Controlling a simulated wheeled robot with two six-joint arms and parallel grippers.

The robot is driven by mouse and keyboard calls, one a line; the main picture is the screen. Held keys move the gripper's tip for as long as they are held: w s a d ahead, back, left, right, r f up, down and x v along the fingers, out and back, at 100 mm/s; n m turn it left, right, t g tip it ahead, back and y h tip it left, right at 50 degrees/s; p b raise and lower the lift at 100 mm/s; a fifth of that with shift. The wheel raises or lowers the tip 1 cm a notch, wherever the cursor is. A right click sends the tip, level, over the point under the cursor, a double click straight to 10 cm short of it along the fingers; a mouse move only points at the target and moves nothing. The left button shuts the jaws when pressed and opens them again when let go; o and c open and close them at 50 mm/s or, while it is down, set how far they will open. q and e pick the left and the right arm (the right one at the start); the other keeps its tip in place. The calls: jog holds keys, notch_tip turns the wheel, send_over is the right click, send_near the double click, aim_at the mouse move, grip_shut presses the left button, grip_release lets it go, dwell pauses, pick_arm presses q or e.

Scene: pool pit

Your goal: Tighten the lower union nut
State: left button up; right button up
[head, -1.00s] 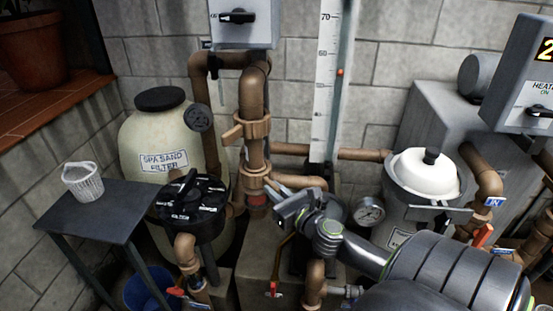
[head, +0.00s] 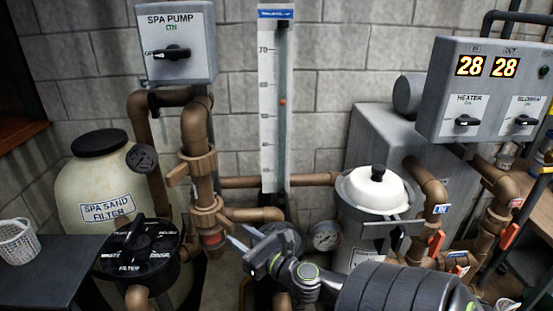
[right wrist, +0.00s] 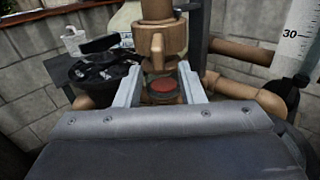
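The lower union nut (head: 208,216) is a brown ring with lugs on the vertical pipe, below a similar upper union nut (head: 198,166). A red band (head: 211,239) shows just under the lower nut. My right gripper (head: 241,237) is just right of this joint, fingers pointing at it. In the right wrist view, the two fingers of my right gripper (right wrist: 160,68) are apart with nothing held between them. The lower nut (right wrist: 160,42) shows beyond and above the fingertips, with the red band (right wrist: 163,85) between the fingers. Contact cannot be told. My left gripper is not in view.
A black filter valve (head: 139,247) stands left of the pipe, by the sand filter tank (head: 92,190). A horizontal pipe (head: 240,181) and a scale (head: 267,110) are behind.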

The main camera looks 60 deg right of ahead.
jog(key=s+a+b, duration=0.1)
jog(key=s+b, duration=0.1)
jog(key=s, duration=1)
jog(key=shift+s+a+b, duration=0.2)
jog(key=shift+a+b, duration=0.15)
jog(key=shift+b, duration=0.05)
